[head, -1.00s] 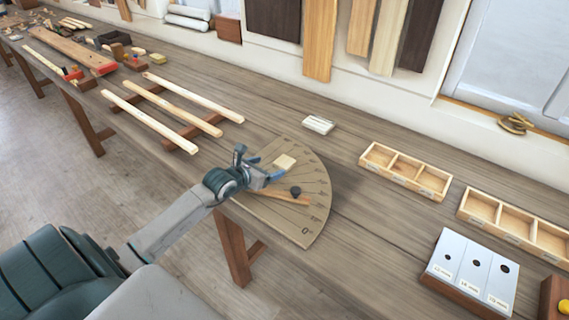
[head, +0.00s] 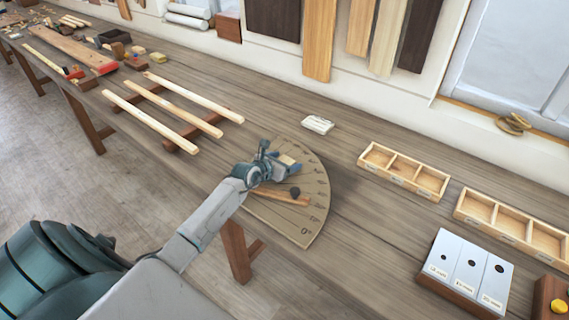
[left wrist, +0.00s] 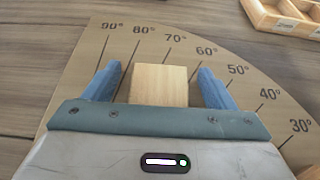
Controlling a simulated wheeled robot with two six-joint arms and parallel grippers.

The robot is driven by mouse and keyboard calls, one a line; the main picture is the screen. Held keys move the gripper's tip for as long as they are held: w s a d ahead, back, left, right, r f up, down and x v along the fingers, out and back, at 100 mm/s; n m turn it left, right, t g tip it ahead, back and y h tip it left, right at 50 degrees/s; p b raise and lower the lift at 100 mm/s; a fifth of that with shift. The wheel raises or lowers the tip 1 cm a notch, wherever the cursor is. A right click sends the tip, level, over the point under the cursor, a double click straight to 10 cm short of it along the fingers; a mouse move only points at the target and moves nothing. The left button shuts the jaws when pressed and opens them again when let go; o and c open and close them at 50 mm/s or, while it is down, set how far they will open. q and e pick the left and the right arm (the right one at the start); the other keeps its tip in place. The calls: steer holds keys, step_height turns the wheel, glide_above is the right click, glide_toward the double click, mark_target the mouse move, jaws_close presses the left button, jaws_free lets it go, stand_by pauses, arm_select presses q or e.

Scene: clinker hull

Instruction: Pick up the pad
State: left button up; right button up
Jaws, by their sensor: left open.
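The pad, a small pale wooden block (head: 287,160), lies on the fan-shaped angle board (head: 284,217), partly hidden by my gripper in the head view. In the left wrist view the pad (left wrist: 160,84) sits between the two blue fingers, with a gap on each side. My left gripper (head: 281,166) is open, and it also shows in the left wrist view (left wrist: 158,72) with its fingers on either side of the pad. I cannot tell how high the fingertips are above the board. My right gripper is not in view.
A wooden pointer with a dark knob (head: 295,193) lies on the board close to my gripper. A small white block (head: 318,124) lies behind it. Divided wooden trays (head: 404,172) stand to the right, and long strips (head: 152,117) lie to the left.

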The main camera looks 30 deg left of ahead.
arm_select(q)
steer(key=shift+s, duration=0.1)
steer(key=c, duration=1.1)
steer(key=shift+o, duration=0.2)
